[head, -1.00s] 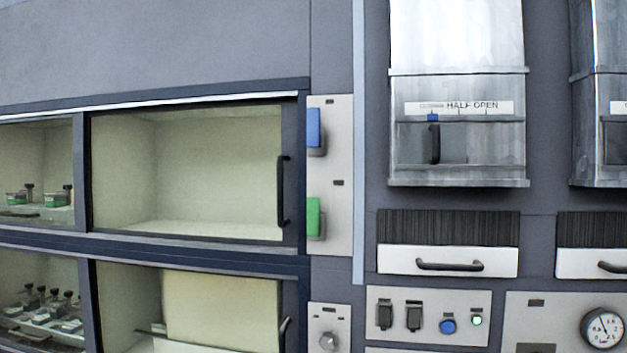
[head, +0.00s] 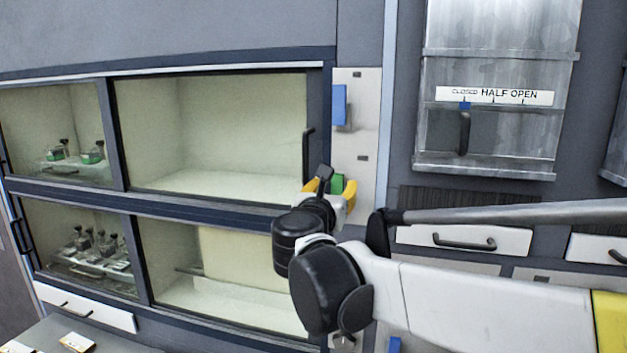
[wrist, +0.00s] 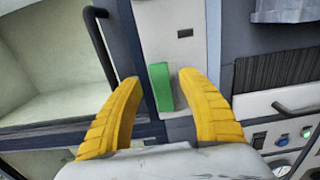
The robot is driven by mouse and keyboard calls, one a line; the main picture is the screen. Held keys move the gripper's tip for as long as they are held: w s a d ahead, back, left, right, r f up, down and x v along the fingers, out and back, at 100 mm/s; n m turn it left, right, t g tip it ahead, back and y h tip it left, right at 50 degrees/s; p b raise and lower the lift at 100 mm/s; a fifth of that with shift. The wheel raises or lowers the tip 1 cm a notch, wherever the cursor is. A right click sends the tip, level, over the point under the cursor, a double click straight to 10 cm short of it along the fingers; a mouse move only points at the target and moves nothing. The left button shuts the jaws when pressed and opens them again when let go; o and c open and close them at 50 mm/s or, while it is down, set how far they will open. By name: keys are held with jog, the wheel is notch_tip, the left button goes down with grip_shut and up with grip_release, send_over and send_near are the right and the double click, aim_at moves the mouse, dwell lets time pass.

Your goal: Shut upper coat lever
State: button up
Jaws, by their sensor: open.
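A panel right of the upper chamber bears a blue paddle (head: 340,104) at the top and a green paddle (head: 338,183) below; neither has a readable label, so I cannot tell which is the coat lever. My gripper (head: 330,186) is open at the green paddle. In the wrist view the green paddle (wrist: 161,87) shows between the two yellow fingers of my gripper (wrist: 160,76), apart from both in the picture. Contact and depth cannot be told.
A dark vertical door handle (head: 308,160) stands close left of my gripper. A metal hopper (head: 490,160) with a slider handle (head: 464,134) and a "CLOSED / HALF OPEN" scale is at the right. A white drawer (head: 465,240) lies below it. Chambers with bottles (head: 90,245) are left.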

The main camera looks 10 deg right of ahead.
jog(key=shift+x, duration=1.5)
jog(key=shift+s, duration=0.1)
grip_shut()
